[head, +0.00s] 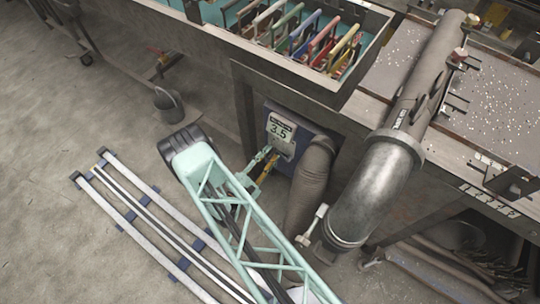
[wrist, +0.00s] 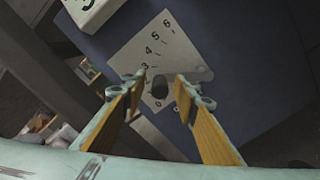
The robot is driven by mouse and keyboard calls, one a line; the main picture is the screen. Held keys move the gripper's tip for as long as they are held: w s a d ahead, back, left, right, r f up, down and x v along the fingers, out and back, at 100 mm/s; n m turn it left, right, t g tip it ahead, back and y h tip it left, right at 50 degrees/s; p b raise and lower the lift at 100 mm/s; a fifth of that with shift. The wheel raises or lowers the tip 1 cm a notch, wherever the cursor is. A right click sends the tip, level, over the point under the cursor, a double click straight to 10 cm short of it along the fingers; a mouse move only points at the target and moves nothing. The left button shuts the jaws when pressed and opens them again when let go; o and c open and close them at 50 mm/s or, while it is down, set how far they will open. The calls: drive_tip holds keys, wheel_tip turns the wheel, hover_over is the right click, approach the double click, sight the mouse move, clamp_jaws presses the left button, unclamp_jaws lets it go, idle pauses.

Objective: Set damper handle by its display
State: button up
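The display (head: 280,133) is a pale box on the blue panel below the bench. It reads 3.5. In the wrist view a white scale plate (wrist: 140,48) carries a row of numbers, with 3, 4, 5 and 6 readable. A dark grey knob-like part (wrist: 160,88), which looks like the damper handle, sits low on this plate. My gripper (wrist: 161,84) is open, with its two fingers on either side of that part and a gap visible. I cannot tell how deep the fingers reach around it. In the head view my gripper (head: 265,164) is just below the display.
A grey duct (head: 370,195) bends down right of the panel, beside a brown hose (head: 311,180). A white-ended lever (head: 313,225) stands near the duct's lower end. A bin of coloured-handled tools (head: 300,35) overhangs above. A bucket (head: 168,104) stands on open floor at left.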

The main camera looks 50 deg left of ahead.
drive_tip(key=shift+s, duration=0.15)
drive_tip(key=v, duration=1.1)
drive_tip(key=shift+s, duration=0.3)
drive_tip(key=shift+d, duration=0.1)
idle(2.7)
